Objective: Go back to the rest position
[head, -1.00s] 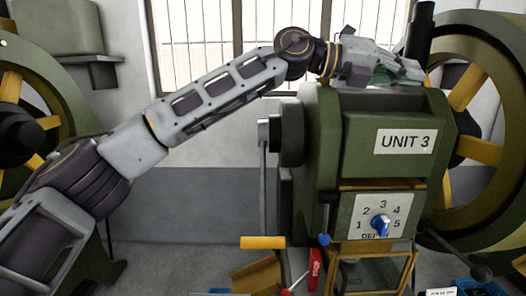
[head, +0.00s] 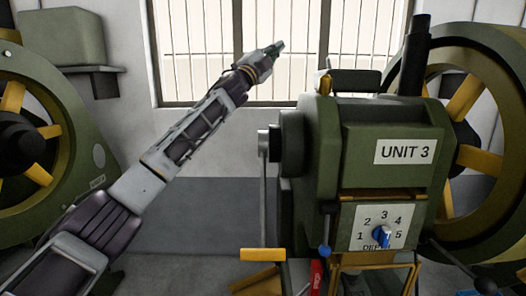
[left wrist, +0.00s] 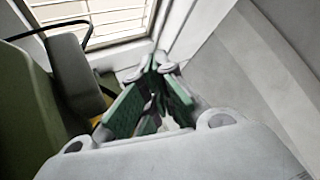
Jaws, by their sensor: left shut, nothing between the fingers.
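My left gripper (head: 275,48) is raised in front of the window, up and to the left of the green machine marked UNIT 3 (head: 360,130). It is shut and empty, and apart from the machine. In the left wrist view the gripper's green-padded fingers (left wrist: 150,98) come together at their tips with nothing between them. My right gripper is in neither view.
The machine carries a dial plate with a blue knob (head: 381,235) and a yellow-handled crank (head: 263,255). Large wheels stand at the left (head: 25,150) and right (head: 480,140). A barred window (head: 200,60) is behind. The space between the left wheel and the machine is mostly clear.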

